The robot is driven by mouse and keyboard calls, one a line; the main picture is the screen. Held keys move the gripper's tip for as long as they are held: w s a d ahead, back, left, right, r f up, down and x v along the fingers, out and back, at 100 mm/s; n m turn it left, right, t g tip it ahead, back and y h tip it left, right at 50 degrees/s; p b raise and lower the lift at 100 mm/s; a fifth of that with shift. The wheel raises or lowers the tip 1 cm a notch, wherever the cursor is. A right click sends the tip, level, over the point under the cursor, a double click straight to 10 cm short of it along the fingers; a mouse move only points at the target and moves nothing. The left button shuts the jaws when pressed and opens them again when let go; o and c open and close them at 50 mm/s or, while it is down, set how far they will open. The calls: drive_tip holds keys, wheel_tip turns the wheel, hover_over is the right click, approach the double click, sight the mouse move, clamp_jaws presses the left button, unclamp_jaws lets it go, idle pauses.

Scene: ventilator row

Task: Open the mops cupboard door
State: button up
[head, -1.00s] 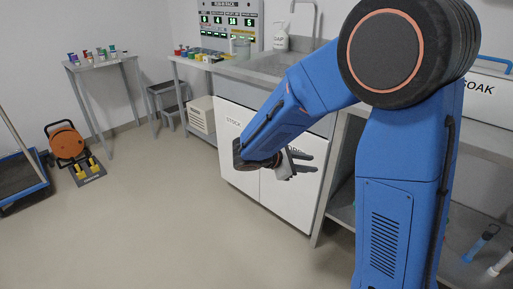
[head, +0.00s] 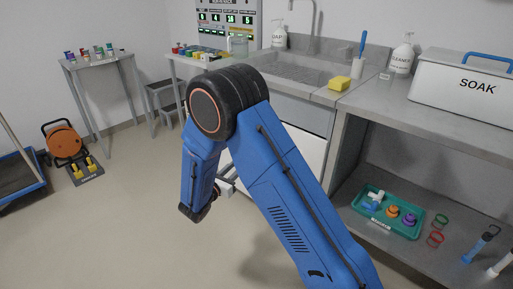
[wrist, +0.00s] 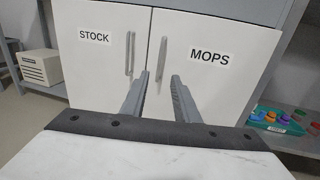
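The white mops cupboard door (wrist: 205,75), labelled MOPS, is at the centre right of the wrist view and looks closed. Its upright bar handle (wrist: 160,58) is near its left edge. To the left is the STOCK door (wrist: 95,55) with its own handle (wrist: 130,55), also closed. My gripper (wrist: 159,78) is open and empty, its fingers pointing at the doors, with the MOPS handle showing beyond the fingertips. It does not appear to touch the handle. In the head view my gripper (head: 227,187) is partly hidden behind my arm, which covers most of the cupboard.
A sink counter (head: 285,68) tops the cupboard. To the right, a lower shelf holds a green tray (head: 405,230) of small items. A beige louvred box (wrist: 40,67) is left of the cupboard. An orange reel (head: 66,142) stands far left. The middle floor is clear.

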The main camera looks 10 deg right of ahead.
drive_tip(key=x, duration=1.7)
drive_tip(key=shift+d, duration=0.1)
clamp_jaws()
